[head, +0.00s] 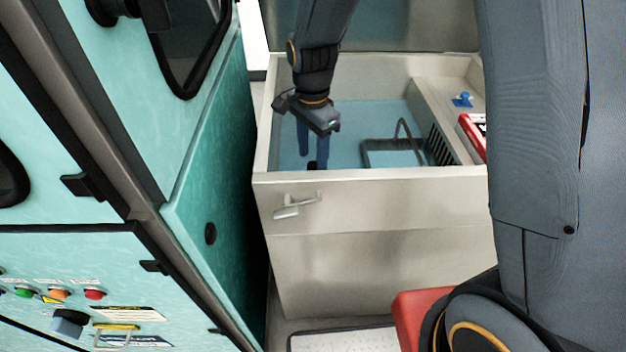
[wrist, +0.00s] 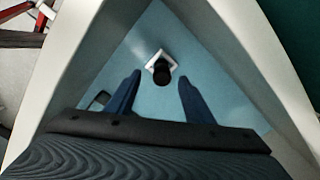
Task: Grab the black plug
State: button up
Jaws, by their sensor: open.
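The black plug (wrist: 161,73) is a short dark cylinder at a white square fitting (wrist: 152,63) on the blue tank floor. In the wrist view it shows between the two blue fingers of my gripper (wrist: 159,79), near their tips. The fingers are apart on either side, with blue floor visible between each finger and the plug. In the head view my gripper (head: 313,160) points down into the left part of the metal tank. A small dark patch by the fingertips, just behind the tank's front rim, may be the plug.
The metal tank (head: 380,250) has raised walls close around my gripper, meeting in a corner in the wrist view. A grey wire frame (head: 385,145) stands on the tank floor to the right. A blue knob (head: 462,99) sits on the right ledge. A teal machine (head: 215,185) stands left.

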aim_at(313, 165)
jog(key=shift+w+d+f+p, duration=0.1)
jog(key=shift+f+p, duration=0.25)
jog(key=shift+f, duration=0.8)
jog(key=shift+w+a+f+p, duration=0.15)
jog(key=shift+f+p, duration=0.2)
jog(key=shift+f, duration=0.85)
jog(key=shift+w+d+f+p, duration=0.15)
jog(key=shift+f+p, duration=0.2)
jog(key=shift+f, duration=0.8)
jog(key=c, duration=1.2)
jog(key=shift+o, duration=0.2)
jog(key=shift+r, duration=0.1)
jog(key=shift+r+b, duration=1.05)
jog(key=shift+r, duration=3.9)
